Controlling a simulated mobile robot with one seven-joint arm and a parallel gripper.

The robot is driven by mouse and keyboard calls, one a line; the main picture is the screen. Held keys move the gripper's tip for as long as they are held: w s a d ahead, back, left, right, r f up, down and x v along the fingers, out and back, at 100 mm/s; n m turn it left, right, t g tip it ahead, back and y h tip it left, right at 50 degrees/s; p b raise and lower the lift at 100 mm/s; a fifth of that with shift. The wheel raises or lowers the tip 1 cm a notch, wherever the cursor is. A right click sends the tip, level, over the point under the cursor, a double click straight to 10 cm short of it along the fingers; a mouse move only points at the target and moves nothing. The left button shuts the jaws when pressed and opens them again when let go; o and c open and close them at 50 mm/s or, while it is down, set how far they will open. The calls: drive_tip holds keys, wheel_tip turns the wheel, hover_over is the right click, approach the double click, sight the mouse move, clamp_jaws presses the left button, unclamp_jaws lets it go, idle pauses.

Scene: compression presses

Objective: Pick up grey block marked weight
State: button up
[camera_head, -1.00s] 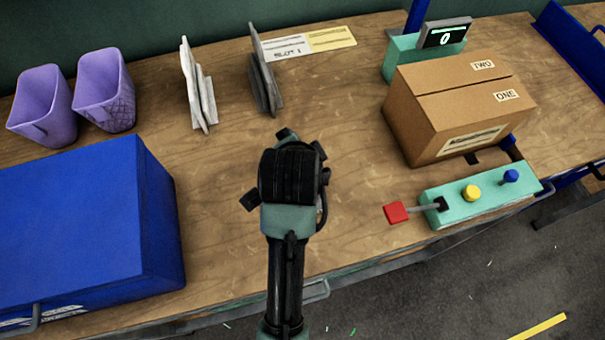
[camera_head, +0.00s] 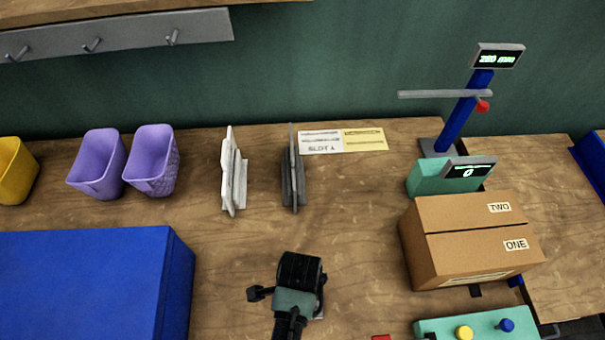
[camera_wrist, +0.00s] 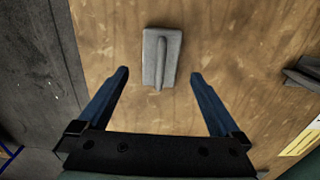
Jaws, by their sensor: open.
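A grey block (camera_wrist: 161,50) with a raised ridge along its top lies on the wooden table in the wrist view. No marking is readable on it. My gripper (camera_wrist: 160,73) is open and empty. Its two blue fingers point toward the block, one to each side of its near end, and the block is not held. In the head view my gripper (camera_head: 298,275) is seen from behind over the table, with its fingertips hidden. I cannot make out the block there.
Dark grey upright pieces (camera_head: 293,183) and white ones (camera_head: 232,183) stand behind my gripper. A blue box (camera_head: 90,285) is at left, with purple bins (camera_head: 97,165) behind it. A cardboard box (camera_head: 470,240) and a teal button panel (camera_head: 485,325) are at right.

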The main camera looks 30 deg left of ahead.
drive_tip(key=shift+w+f, duration=0.15)
drive_tip(key=shift+f, duration=1.15)
drive_tip(key=shift+d+f+p, duration=0.1)
drive_tip(key=shift+f+p, duration=0.25)
drive_tip(key=shift+f, duration=1.7)
clamp_jaws()
drive_tip(key=shift+w+r, duration=0.1)
drive_tip(key=shift+r, duration=0.05)
